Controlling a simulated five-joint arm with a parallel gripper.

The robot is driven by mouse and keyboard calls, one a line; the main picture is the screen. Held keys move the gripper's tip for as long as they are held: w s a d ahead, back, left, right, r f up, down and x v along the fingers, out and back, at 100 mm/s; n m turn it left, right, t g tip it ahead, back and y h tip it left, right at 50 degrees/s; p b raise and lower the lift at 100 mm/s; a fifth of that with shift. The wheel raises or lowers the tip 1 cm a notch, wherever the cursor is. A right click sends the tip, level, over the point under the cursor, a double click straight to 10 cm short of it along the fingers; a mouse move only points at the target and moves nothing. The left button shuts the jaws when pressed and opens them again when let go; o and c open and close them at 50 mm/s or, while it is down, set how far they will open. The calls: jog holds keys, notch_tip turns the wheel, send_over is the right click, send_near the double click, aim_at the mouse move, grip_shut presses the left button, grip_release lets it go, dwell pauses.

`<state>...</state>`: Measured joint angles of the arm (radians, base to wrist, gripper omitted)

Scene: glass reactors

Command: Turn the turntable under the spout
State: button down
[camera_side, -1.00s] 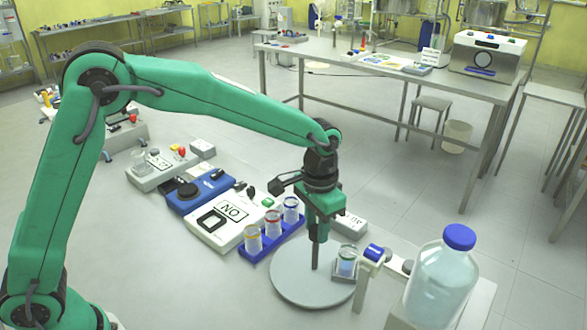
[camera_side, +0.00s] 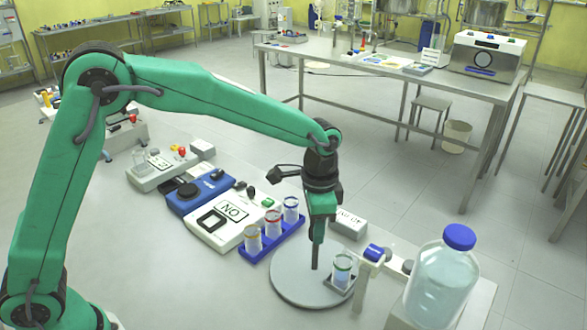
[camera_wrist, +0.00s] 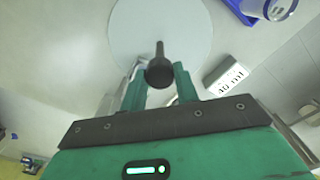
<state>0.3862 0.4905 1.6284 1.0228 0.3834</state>
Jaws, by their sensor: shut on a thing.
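The turntable (camera_side: 296,290) is a flat grey disc on the bench, with a thin upright post near its middle. A small glass vessel (camera_side: 342,270) with a green band sits in a square holder near the disc's right edge. The spout (camera_side: 374,253), a white stand with a blue part, is just to the right of it. My gripper (camera_side: 317,240) points down over the disc and is shut on the post's knob. In the wrist view the dark knob (camera_wrist: 160,72) sits between the two green fingers, above the pale disc (camera_wrist: 190,25).
A large blue-capped bottle (camera_side: 441,280) stands at the right. A white labelled box (camera_side: 350,224) is behind.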

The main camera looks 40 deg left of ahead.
jog(key=shift+r, duration=0.1)
dwell(0.3)
jog(key=c, duration=1.1)
grip_release()
jog(key=shift+o, duration=0.2)
jog(key=shift+r, duration=3.8)
jog(key=shift+r, duration=0.1)
